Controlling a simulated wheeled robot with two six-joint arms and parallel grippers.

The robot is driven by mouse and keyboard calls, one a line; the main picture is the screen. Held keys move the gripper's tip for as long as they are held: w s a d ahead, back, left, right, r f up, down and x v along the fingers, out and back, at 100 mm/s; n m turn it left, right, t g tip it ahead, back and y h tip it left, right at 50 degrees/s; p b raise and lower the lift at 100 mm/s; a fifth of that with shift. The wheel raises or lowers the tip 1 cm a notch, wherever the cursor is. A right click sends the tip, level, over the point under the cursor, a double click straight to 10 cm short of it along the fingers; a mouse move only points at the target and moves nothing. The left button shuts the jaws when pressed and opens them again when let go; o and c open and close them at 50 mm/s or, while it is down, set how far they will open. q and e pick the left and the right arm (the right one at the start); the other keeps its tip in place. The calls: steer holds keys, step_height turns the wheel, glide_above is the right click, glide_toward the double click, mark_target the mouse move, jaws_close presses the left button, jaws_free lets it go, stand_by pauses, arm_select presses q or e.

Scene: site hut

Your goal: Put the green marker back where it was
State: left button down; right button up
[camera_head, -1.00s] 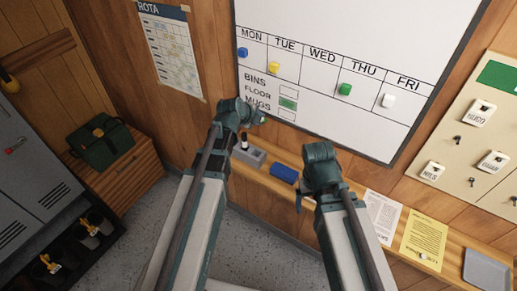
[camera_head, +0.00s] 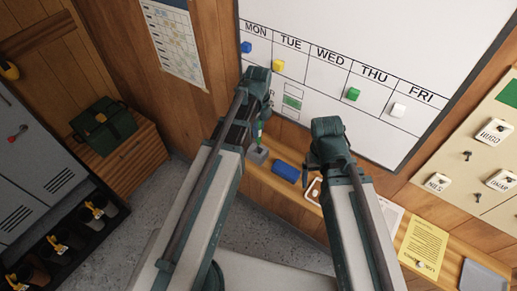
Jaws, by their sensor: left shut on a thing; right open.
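The green marker (camera_head: 260,127) shows as a small green piece at the jaws of my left gripper (camera_head: 257,117), which is shut on it. The marker hangs just above the grey holder block (camera_head: 258,155) on the wooden ledge under the whiteboard. My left arm hides much of the holder and the marker's surroundings. I cannot tell whether the marker's lower end touches the holder. My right gripper (camera_head: 314,165) is open and empty above the ledge, to the right of the blue eraser block (camera_head: 286,172).
The whiteboard (camera_head: 340,50) with coloured magnets stands close behind both grippers. The ledge (camera_head: 262,181) also bears a yellow sheet (camera_head: 423,243) and a grey tray (camera_head: 484,281) at the right. A key board (camera_head: 470,130) hangs at the right.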

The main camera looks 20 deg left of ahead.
arm_select(q)
steer(key=shift+f+b, duration=3.65)
steer(key=shift+f, duration=0.5)
arm_select(e)
steer(key=shift+f, duration=4.2)
arm_select(q)
steer(key=shift+f, duration=0.2)
arm_select(e)
steer(key=shift+f, duration=0.15)
arm_select(q)
steer(key=c, duration=0.7)
jaws_free()
steer(key=shift+r, duration=0.1)
steer(key=shift+r, duration=0.1)
step_height(320, 180, up, 12)
steer(key=p, duration=1.2)
arm_select(e)
step_height(320, 180, up, 12)
steer(key=shift+r, duration=0.2)
